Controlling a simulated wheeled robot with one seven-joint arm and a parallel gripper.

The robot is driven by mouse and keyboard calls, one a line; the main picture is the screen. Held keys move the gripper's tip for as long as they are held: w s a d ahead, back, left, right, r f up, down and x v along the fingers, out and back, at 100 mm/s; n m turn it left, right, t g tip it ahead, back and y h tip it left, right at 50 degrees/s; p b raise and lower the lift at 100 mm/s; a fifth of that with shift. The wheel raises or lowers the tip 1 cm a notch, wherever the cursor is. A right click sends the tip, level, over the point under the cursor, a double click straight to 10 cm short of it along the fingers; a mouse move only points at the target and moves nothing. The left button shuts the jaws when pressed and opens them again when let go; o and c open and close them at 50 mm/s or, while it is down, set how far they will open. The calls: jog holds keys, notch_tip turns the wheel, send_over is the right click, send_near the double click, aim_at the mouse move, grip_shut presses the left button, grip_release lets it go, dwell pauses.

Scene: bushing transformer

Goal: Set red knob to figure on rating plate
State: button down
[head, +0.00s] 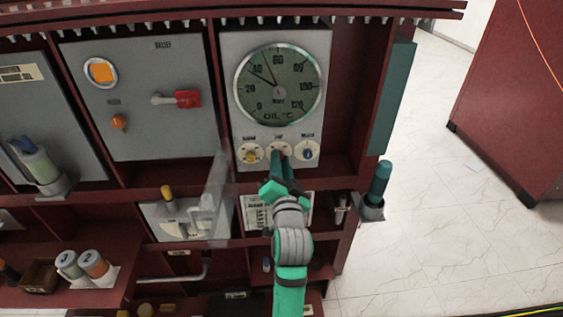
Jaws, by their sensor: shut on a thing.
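The oil temperature gauge (278,86) is a round dial on a grey panel, marked from 0 to 120, with one dark and one red needle. Below it sit three small dials in a row. The middle one holds the red knob (281,154), of which only a little shows. My gripper (280,158) reaches up from below and is shut on the red knob, hiding most of it and its pointer. A white printed plate (257,214), probably the rating plate, is below, partly behind my arm; its figures are too small to read.
A yellow knob (250,155) and a blue knob (308,153) stand close on either side of my gripper. A clear flap (217,190) juts out at the left. A teal-handled tool (380,182) stands in a holder at the right. Open floor lies beyond.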

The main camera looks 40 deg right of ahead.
jog(key=shift+d+m, duration=0.1)
jog(key=shift+m, duration=0.5)
jog(key=shift+s, duration=0.1)
jog(key=c, duration=1.6)
grip_release()
jog(key=shift+o, duration=0.2)
jog(key=v, duration=1.1)
